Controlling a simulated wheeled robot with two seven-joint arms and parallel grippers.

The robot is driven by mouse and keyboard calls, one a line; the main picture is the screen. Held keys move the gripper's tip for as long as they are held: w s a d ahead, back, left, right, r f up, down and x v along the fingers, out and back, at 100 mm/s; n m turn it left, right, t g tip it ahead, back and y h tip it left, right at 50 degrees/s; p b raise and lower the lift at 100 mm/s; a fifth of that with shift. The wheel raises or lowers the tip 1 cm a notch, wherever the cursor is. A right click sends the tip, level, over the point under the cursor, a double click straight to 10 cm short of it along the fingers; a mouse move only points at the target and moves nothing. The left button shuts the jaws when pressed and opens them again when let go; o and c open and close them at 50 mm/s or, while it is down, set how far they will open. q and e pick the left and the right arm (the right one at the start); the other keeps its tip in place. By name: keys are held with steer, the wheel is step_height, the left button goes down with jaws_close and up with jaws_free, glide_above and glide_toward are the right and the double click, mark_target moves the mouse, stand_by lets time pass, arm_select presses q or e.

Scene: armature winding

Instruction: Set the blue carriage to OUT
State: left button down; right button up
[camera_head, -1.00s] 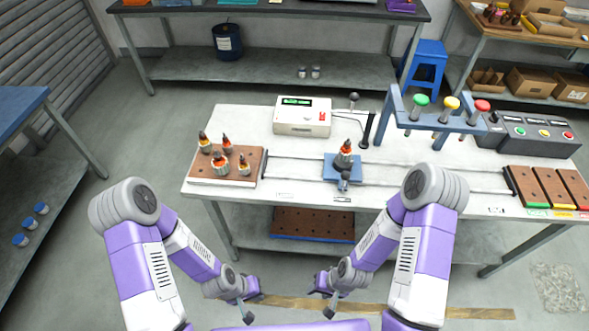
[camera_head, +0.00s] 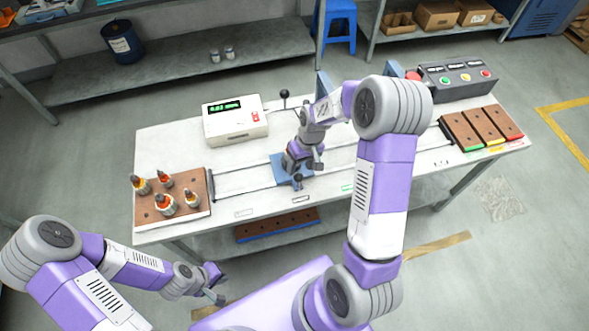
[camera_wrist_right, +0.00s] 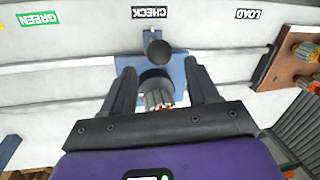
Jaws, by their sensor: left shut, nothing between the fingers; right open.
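The blue carriage (camera_head: 279,160) sits on the rails in the middle of the table, in line with the CHECK label (camera_wrist_right: 149,12). In the right wrist view its blue plate (camera_wrist_right: 126,65) shows behind a dark round knob (camera_wrist_right: 160,54). An armature (camera_wrist_right: 158,99) stands on it, partly hidden by the knob. My right gripper (camera_head: 304,163) is over the carriage and open, its fingers on either side of the knob and armature; whether they touch cannot be told. My left gripper (camera_head: 216,289) is shut and empty, low in front of the table. I see no OUT label.
A brown block (camera_head: 143,207) with several armatures is at the table's left. A white meter box (camera_head: 236,128) stands behind the rails. Brown trays (camera_head: 460,131) and a button console (camera_head: 455,80) are at the right. My right arm hides part of the rails.

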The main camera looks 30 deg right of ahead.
mark_target(299, 174)
steer(key=f, duration=0.3)
steer(key=a+f, duration=0.1)
steer(key=f, duration=0.1)
steer(key=shift+s+f, duration=0.15)
steer(key=shift+s, duration=0.1)
jaws_close()
